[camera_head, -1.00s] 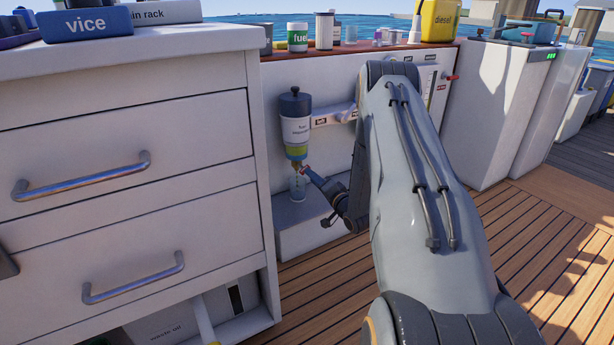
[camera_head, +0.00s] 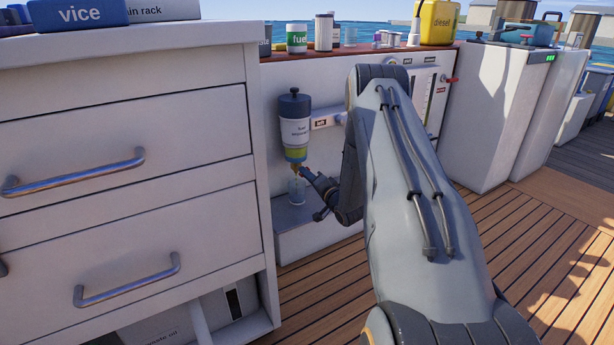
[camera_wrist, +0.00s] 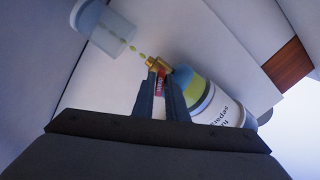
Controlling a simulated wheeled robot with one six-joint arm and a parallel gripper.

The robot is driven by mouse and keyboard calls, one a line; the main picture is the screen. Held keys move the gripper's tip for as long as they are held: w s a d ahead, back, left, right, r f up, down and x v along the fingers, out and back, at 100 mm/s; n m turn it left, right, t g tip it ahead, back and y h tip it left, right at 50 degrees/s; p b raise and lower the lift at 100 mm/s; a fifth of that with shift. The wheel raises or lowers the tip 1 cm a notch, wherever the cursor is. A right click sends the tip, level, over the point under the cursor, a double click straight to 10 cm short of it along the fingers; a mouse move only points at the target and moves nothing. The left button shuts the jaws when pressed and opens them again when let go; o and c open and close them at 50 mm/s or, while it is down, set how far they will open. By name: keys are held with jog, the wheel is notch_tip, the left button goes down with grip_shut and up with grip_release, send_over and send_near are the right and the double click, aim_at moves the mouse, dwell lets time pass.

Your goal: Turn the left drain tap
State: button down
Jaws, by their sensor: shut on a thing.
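The left fuel filter (camera_head: 295,131) hangs on the white panel beside a "left" label (camera_head: 321,124), with a yellow-green band at its lower end. In the wrist view the filter (camera_wrist: 215,105) appears tilted. A brass drain tap (camera_wrist: 157,64) with a red handle (camera_wrist: 159,84) is at its end. My gripper (camera_wrist: 160,92) is shut on the red handle; it also shows in the head view (camera_head: 307,173). Yellow-green drops (camera_wrist: 141,52) lie between the tap and a clear jar (camera_wrist: 105,28). The jar (camera_head: 297,190) stands under the filter on a white step.
A white drawer cabinet (camera_head: 120,120) with metal handles stands close on the left. The white step (camera_head: 310,232) is below the filter. A fuel can (camera_head: 297,38) and a yellow diesel can (camera_head: 438,22) stand on the ledge above. Wooden deck is open at the right.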

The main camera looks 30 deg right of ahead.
jog(key=shift+n, duration=0.3)
jog(key=n+p, duration=0.7)
jog(key=n, duration=0.4)
jog(key=shift+f, duration=0.1)
jog(key=shift+n, duration=0.3)
dwell(0.4)
jog(key=c, duration=1.8)
grip_release()
jog(key=shift+o, duration=0.2)
jog(key=s+p, duration=0.3)
jog(key=s, duration=0.5)
jog(key=shift+d, duration=0.15)
